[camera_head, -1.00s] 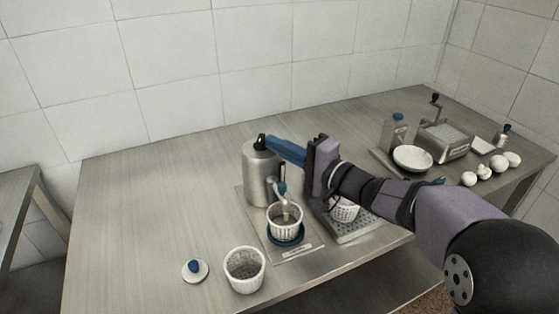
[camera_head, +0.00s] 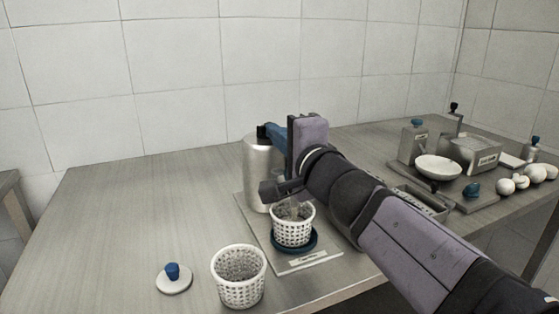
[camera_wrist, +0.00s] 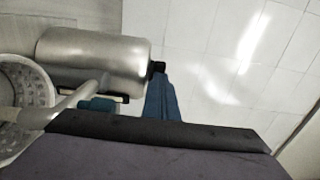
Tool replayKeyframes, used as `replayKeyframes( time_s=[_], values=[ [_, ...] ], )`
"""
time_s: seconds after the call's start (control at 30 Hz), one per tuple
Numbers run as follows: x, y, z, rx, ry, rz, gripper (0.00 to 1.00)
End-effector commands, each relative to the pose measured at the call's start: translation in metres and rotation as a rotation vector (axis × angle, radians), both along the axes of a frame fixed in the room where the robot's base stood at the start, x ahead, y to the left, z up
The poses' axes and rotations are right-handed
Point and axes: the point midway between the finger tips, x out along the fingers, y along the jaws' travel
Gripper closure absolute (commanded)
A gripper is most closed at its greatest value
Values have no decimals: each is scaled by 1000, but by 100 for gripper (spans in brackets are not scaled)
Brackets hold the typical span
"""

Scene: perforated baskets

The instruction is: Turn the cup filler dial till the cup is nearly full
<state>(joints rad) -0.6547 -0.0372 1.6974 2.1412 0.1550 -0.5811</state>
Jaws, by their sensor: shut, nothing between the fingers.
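The cup filler is a silver metal canister (camera_head: 258,180) with a small black dial (camera_head: 262,132) on top. My gripper (camera_head: 268,132) has blue fingers, shut and empty, with tips at or right beside the dial; the contact is unclear. In the wrist view my gripper (camera_wrist: 160,82) reaches the black dial (camera_wrist: 157,68) at the canister's end. The cup, a white perforated basket (camera_head: 292,230), stands upright on a dark blue round base below the spout. Greyish content shows inside it, but its level is unclear. My wrist hides most of the spout; it shows in the wrist view (camera_wrist: 75,100).
Another white perforated basket (camera_head: 239,276) stands at the front, with a white lid with a blue knob (camera_head: 173,277) to its left. A white bowl (camera_head: 438,167), a metal box (camera_head: 472,153) and several white round objects (camera_head: 520,180) stand right. The table's left side is clear.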

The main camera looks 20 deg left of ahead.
Motion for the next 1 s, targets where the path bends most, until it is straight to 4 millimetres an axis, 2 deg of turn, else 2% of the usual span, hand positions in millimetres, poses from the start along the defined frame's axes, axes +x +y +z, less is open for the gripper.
replayKeyframes(
  time_s=[0.03, 0.8, 1.0],
  values=[
    [-3, 2, -8, 1, -4, -15, 100],
    [-15, 15, 2, 3, 1, -397, 100],
    [-16, 17, 3, 6, -2, -419, 100]
  ],
)
